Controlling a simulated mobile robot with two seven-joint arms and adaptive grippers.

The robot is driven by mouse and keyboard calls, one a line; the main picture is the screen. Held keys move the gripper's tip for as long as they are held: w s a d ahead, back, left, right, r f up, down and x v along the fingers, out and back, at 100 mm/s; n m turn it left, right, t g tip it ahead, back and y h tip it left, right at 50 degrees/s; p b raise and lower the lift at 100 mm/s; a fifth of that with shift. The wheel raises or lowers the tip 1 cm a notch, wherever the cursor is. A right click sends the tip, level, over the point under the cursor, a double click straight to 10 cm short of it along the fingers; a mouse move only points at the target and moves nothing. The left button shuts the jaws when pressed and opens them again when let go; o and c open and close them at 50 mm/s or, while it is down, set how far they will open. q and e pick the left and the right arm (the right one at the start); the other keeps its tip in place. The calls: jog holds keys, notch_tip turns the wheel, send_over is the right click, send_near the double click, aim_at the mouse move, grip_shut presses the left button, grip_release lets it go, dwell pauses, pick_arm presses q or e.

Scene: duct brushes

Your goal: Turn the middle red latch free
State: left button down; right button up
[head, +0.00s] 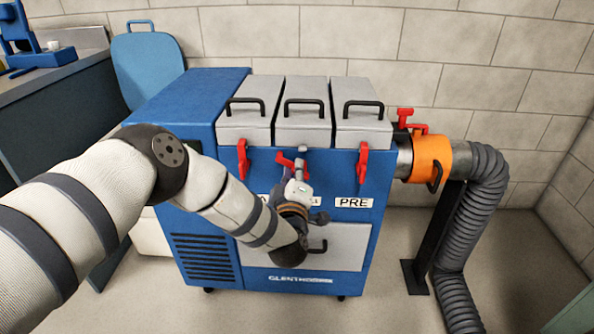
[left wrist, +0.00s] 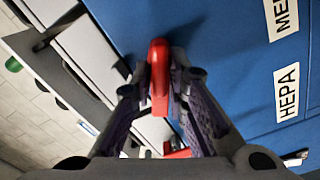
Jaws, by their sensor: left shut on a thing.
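The middle red latch (head: 285,161) is on the front of the blue cabinet, below the middle grey lid. It looks tilted to the left, unlike the upright left red latch (head: 242,160) and right red latch (head: 362,163). My left gripper (head: 301,168) reaches up to the middle latch and covers part of it. In the left wrist view, the red latch (left wrist: 158,72) stands between the fingertips of my left gripper (left wrist: 159,88), which is shut on it. My right gripper is not in view.
The blue cabinet (head: 185,120) has three handled grey lids and a lower grey door (head: 345,250). An orange collar (head: 430,157) with a red clamp (head: 413,121) joins the grey duct hose (head: 485,190) at the right. Floor is clear in front right.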

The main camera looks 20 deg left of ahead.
pick_arm(q)
jog(key=n, duration=0.2)
jog(key=f+n+b, duration=0.1)
jog(key=n, duration=0.2)
jog(key=shift+n, duration=0.4)
dwell(0.3)
jog(key=c, duration=1.7)
grip_release()
jog(key=shift+s, duration=0.15)
jog(key=v, duration=1.1)
jog(key=shift+s+d+r, duration=0.1)
jog(key=shift+s, duration=0.3)
